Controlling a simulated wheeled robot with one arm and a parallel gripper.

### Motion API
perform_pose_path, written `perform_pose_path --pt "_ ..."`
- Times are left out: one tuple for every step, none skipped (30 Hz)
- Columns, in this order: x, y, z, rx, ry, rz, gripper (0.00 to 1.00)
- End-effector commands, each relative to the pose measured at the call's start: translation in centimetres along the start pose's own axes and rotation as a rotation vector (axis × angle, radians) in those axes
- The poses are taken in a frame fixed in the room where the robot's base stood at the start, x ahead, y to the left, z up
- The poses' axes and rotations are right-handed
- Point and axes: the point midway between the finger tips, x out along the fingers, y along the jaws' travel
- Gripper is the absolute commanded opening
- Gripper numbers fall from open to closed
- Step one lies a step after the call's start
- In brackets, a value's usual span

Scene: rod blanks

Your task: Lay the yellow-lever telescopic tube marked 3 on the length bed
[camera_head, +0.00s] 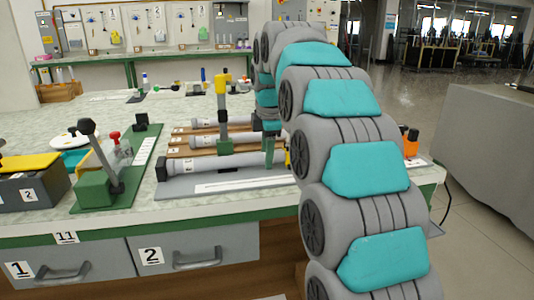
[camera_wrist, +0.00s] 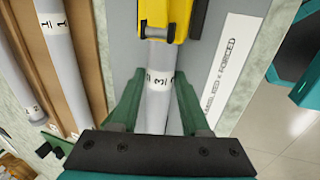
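The telescopic tube marked 3 (camera_wrist: 158,85) lies along a grey board with a printed white strip, which looks like the length bed (camera_wrist: 205,60). Its yellow lever part (camera_wrist: 170,18) is at the top of the wrist view. In the head view the grey tube (camera_head: 215,162) lies on the grey bed (camera_head: 180,188), its right end hidden by my arm. My gripper (camera_wrist: 158,95) has its green fingers on either side of the tube, seemingly with narrow gaps. Whether the tube rests fully on the bed is hard to tell. In the head view my gripper (camera_head: 270,148) is partly hidden.
Other grey tubes (camera_head: 205,141) lie on wooden racks behind the bed; one marked 1 (camera_wrist: 55,25) is left in the wrist view. A green lever fixture (camera_head: 95,188) stands left.

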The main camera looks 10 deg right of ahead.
Motion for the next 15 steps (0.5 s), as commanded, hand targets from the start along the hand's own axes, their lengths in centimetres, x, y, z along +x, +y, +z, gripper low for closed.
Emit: perform_pose_path --pt "0.00 0.00 0.00 0.000 0.000 0.000 0.53" --pt "0.01 -0.01 0.00 0.000 0.000 -0.001 0.56" --pt "0.01 -0.01 0.00 0.000 0.000 -0.001 0.61" --pt "0.02 -0.01 0.00 0.000 0.000 -0.001 0.64" --pt "0.02 -0.01 0.00 0.000 0.000 -0.001 0.67" --pt "0.02 -0.02 0.00 0.000 0.000 -0.001 0.72" --pt "0.03 -0.02 0.00 0.000 0.000 -0.001 0.73" --pt "0.04 -0.03 0.00 0.000 0.000 -0.002 0.73" --pt "0.05 -0.04 0.00 0.000 0.000 -0.002 0.73" --pt "0.06 -0.04 0.00 0.000 0.000 -0.002 0.73" --pt "0.07 -0.05 0.00 0.000 0.000 -0.003 0.73" --pt "0.09 -0.06 0.01 0.000 0.000 -0.003 0.73" --pt "0.09 -0.07 0.01 0.000 0.000 -0.003 0.73" --pt "0.06 -0.07 0.01 0.000 0.000 -0.004 0.73" --pt "-0.02 -0.07 0.01 0.000 0.000 -0.004 0.73"
